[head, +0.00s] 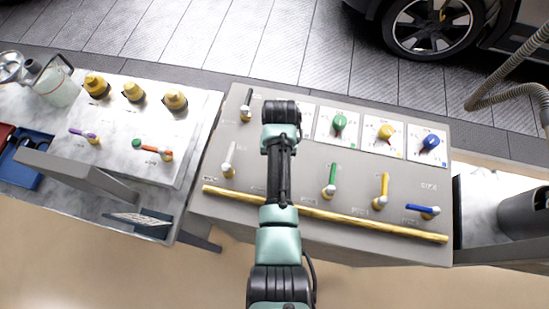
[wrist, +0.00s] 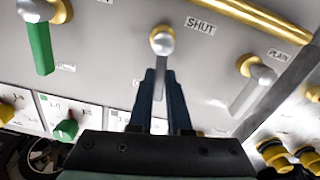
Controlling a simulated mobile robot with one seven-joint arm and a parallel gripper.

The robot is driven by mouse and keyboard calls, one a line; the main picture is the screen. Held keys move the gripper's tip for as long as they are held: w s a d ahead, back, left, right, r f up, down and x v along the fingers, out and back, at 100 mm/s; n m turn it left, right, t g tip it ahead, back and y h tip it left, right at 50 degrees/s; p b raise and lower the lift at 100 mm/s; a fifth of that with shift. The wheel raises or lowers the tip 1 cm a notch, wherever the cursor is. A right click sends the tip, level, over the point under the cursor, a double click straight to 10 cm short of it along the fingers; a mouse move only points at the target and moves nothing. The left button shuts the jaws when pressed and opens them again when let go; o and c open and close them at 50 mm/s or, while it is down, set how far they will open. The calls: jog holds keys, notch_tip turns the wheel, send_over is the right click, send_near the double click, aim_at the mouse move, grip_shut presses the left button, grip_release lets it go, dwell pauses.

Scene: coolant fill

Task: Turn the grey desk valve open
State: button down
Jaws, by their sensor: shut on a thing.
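The grey desk valve shows in the wrist view with its round silver knob (wrist: 162,42) on a gold base. Its grey lever (wrist: 159,86) points from the knob back toward my gripper, away from the yellow rail. My gripper (wrist: 161,76) is shut on this lever, one dark finger on each side. A SHUT label (wrist: 200,26) is printed beside the knob. In the head view my arm hides the valve and the fingertips.
A green-lever valve (head: 331,181) and a pale-lever valve (head: 228,162) stand on either side. A yellow valve (head: 382,190) and a blue valve (head: 425,210) are further right. A yellow rail (head: 350,222) runs along the desk's front. Coloured dials (head: 386,132) stand behind.

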jog(key=shift+s+d+m, duration=0.1)
jog(key=shift+d+m, duration=0.25)
jog(key=shift+m, duration=0.65)
jog(key=c, duration=0.9)
grip_release()
jog(key=shift+o, duration=0.2)
notch_tip(320, 180, up, 13)
jog(key=b, duration=0.1)
jog(key=shift+b, duration=0.4)
